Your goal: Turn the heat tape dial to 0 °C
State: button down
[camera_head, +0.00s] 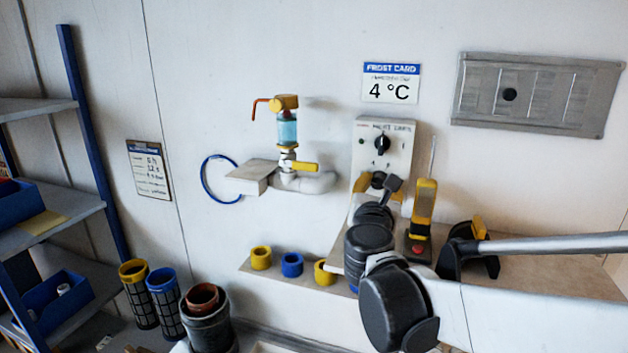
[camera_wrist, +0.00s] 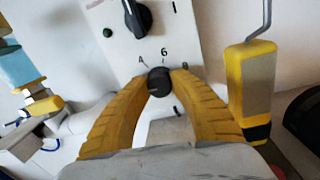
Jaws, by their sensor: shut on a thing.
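A pale control panel (camera_head: 367,134) on the wall carries a black upper knob (camera_head: 382,143) and a lower dial. In the wrist view the lower dial (camera_wrist: 159,83) is a small dark round knob, with marks 4 and 6 printed above it. My gripper (camera_wrist: 160,77) has its two yellow fingers shut on this dial, one on each side. The upper knob (camera_wrist: 137,18) shows above them. In the head view my gripper (camera_head: 378,184) is at the lower part of the panel and hides much of the dial. The dial's pointer setting cannot be read clearly.
A frost card (camera_head: 391,83) reading 4 °C hangs above the panel. A yellow-and-grey tool (camera_head: 424,200) stands close at the right. A valve with a blue bowl (camera_head: 287,128) is at the left. Yellow and blue rings (camera_head: 291,264) sit on the ledge below.

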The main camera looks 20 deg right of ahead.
jog(key=n, duration=0.6)
jog(key=shift+w+r+n+g, duration=0.1)
jog(key=shift+n+g, duration=0.2)
jog(key=shift+n+p, duration=0.3)
jog(key=c, duration=1.1)
grip_release()
jog(key=v, duration=1.2)
